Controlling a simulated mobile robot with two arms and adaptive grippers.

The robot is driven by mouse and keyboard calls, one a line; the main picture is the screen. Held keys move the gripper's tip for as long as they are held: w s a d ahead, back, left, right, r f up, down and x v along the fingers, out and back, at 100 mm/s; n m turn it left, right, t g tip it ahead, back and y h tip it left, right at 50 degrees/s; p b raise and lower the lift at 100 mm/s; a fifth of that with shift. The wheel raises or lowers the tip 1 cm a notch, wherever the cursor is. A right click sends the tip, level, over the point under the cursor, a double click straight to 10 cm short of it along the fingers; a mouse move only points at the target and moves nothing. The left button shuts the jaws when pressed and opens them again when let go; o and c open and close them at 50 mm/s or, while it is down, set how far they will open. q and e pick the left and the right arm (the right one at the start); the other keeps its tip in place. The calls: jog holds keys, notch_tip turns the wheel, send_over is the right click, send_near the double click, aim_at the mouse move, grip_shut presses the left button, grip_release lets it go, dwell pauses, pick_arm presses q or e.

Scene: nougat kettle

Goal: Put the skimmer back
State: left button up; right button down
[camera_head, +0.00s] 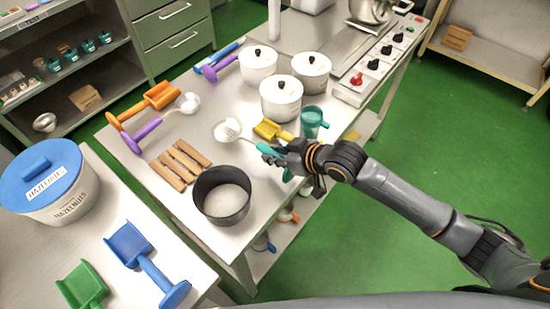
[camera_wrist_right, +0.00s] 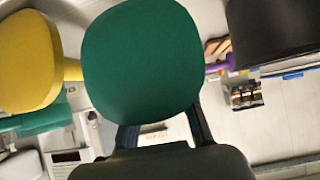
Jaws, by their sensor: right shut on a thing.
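The skimmer has a pale round head (camera_head: 228,130) and a teal handle. My right gripper (camera_head: 279,157) is shut on the teal handle, beside the dark pot and the yellow scoop. In the right wrist view the broad teal handle end (camera_wrist_right: 140,60) fills the middle, between my fingers, which are partly hidden behind it. The skimmer's head points left, away from my arm; I cannot tell whether it touches the table. A slatted wooden rest (camera_head: 180,165) lies left of the pot. My left gripper is not in view.
A dark open pot (camera_head: 222,196) with pale contents stands near the table's front edge. A purple-handled ladle (camera_head: 150,133) lies at the left.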

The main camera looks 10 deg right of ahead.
jog(key=shift+s+f, duration=0.1)
jog(key=shift+f, duration=1.1)
jog(key=shift+f, duration=0.1)
jog(key=c, duration=1.2)
grip_release()
jog(key=shift+o, duration=0.2)
jog(key=v, duration=1.2)
jog(key=shift+b, duration=0.45)
